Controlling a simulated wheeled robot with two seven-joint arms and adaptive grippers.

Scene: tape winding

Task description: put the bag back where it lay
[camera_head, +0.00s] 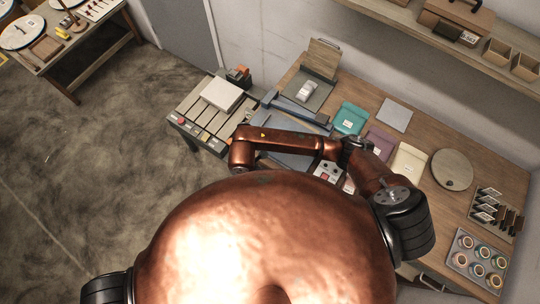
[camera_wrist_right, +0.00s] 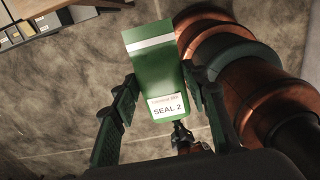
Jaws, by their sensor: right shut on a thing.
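The green bag (camera_wrist_right: 160,75) with a pale stripe and a white "SEAL 2" label is in the right wrist view. My right gripper (camera_wrist_right: 160,80) is shut on it, one dark green finger on each side. The floor shows behind the bag. In the head view my right arm reaches left across the front of the table, and its gripper and the held bag are hidden behind my own body.
Teal (camera_head: 350,118), purple (camera_head: 380,141) and cream (camera_head: 408,160) bags lie in a row on the wooden table (camera_head: 425,130). A grey flat square (camera_head: 395,115), a round wooden disc (camera_head: 452,170) and a cup tray (camera_head: 478,259) are nearby. A sealing machine (camera_head: 300,115) stands left.

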